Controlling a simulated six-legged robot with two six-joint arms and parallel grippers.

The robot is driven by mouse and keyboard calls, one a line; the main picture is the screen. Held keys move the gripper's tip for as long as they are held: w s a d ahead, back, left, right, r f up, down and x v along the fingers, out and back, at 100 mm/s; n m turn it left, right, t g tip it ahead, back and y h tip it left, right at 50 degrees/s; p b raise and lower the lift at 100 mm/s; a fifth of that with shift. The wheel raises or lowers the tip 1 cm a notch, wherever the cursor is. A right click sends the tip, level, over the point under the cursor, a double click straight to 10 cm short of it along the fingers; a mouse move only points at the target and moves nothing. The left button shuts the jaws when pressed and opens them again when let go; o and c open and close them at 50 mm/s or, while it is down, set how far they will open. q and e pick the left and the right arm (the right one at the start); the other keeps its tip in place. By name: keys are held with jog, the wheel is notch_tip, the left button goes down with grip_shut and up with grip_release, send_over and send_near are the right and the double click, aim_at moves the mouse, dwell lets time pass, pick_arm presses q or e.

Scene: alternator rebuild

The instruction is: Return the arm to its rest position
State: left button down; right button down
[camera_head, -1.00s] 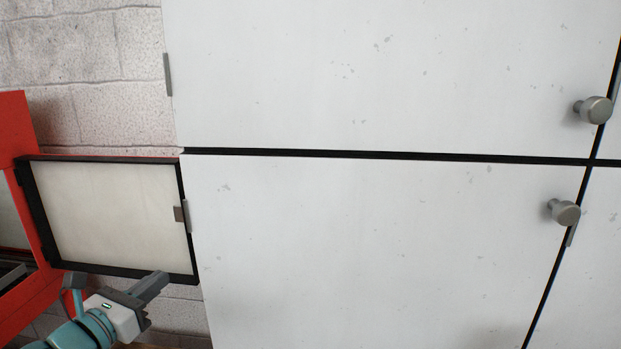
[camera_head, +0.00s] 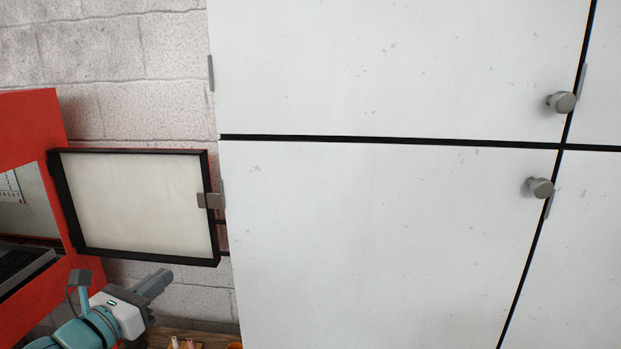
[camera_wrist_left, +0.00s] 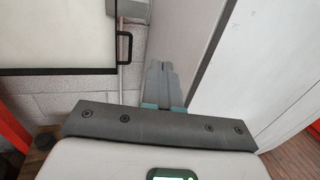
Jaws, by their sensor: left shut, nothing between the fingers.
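My left gripper (camera_head: 158,279) is at the lower left of the head view, at the end of my teal and white arm. It is shut and empty, below the black-framed pale door (camera_head: 138,200) of the red cabinet and apart from it. In the left wrist view the gripper fingers (camera_wrist_left: 160,80) lie together, pointing ahead toward the gap between the brick wall and the white cabinet. My right gripper is in neither view.
The white cabinet (camera_head: 380,240) with round knobs (camera_head: 541,187) fills the right. The red cabinet (camera_head: 40,120) stands open at left, its door swung out before the brick wall (camera_head: 150,50). A wooden surface with small items (camera_head: 190,344) shows at the bottom edge.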

pick_arm(q)
jog(key=s+d+f+m+g+h, duration=0.2)
jog(key=s+d+f+g, duration=0.15)
jog(key=d+f, duration=0.6)
jog(key=s+d+f+m+g+h, duration=0.1)
jog(key=s+d+f+m+g, duration=0.25)
jog(key=f, duration=1.05)
jog(key=s+d+f+m+g+y, duration=0.1)
jog(key=s+f+m+g, duration=0.3)
jog(key=s+f+m, duration=0.6)
jog(key=s+d+f+m+g+y, duration=0.1)
jog(key=s+f+m+g+y, duration=0.3)
jog(key=s+f+m, duration=0.7)
jog(key=s+m+g+p, duration=0.1)
jog(key=m, duration=0.2)
jog(key=shift+d, duration=0.4)
jog(key=shift+s+a, duration=0.1)
